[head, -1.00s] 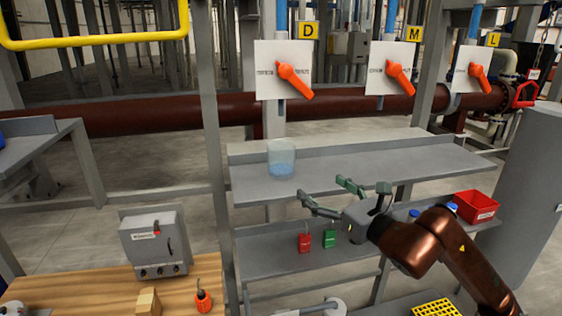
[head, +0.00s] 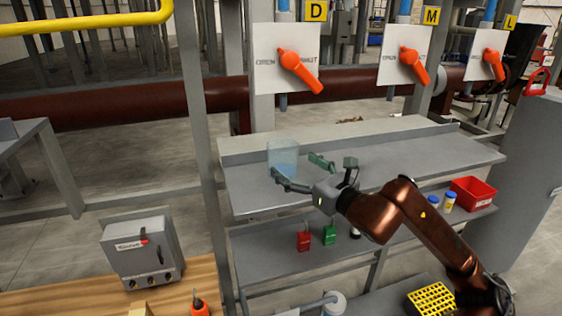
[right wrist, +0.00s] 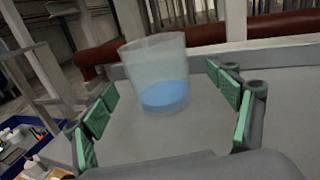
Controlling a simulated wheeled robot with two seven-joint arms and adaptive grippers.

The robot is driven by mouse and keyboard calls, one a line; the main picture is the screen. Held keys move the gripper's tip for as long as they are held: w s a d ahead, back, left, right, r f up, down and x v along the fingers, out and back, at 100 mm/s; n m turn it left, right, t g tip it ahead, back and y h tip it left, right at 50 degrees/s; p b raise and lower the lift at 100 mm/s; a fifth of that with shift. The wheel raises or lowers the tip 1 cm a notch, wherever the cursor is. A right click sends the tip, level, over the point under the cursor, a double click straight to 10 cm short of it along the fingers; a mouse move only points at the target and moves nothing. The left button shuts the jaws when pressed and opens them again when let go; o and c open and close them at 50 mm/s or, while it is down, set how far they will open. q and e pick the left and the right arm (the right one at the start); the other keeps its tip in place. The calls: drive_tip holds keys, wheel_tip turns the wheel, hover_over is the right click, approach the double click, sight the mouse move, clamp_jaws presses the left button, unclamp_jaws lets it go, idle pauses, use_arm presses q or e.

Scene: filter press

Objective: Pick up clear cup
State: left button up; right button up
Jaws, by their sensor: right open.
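The clear cup (head: 283,154) stands upright on the upper grey shelf (head: 400,165), near its left end, with blue liquid in the bottom. It also shows in the right wrist view (right wrist: 156,75), ahead of the fingers and roughly between them. My right gripper (head: 298,172) is open, with green pads, and its fingertips are close to the cup's near right side. In the right wrist view the open fingers (right wrist: 165,95) stand to either side with a gap around the cup. I cannot tell whether either finger touches it. My left gripper is not in view.
A lower shelf holds a red padlock-like item (head: 304,240), a green one (head: 329,234), white bottles (head: 450,201) and a red bin (head: 473,193). Panels with orange handles (head: 300,70) stand behind. A grey post (head: 207,150) rises left of the shelf. The upper shelf's right part is clear.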

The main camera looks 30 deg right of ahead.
drive_tip(key=shift+w, duration=0.35)
drive_tip(key=shift+w+a+r+p, duration=0.1)
drive_tip(key=shift+w+a+p, duration=0.1)
drive_tip(key=shift+w+p, duration=0.85)
drive_tip(key=shift+w+a+f+p, duration=0.1)
drive_tip(key=shift+w+p, duration=0.05)
drive_tip(key=shift+w, duration=0.45)
drive_tip(key=shift+w+f+p, duration=0.1)
drive_tip(key=shift+w+p, duration=0.05)
drive_tip(key=shift+w, duration=0.45)
drive_tip(key=shift+c, duration=0.2)
drive_tip(key=c, duration=1.1)
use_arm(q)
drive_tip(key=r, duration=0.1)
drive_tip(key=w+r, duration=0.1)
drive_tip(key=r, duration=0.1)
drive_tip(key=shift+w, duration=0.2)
use_arm(e)
drive_tip(key=shift+c, duration=0.7)
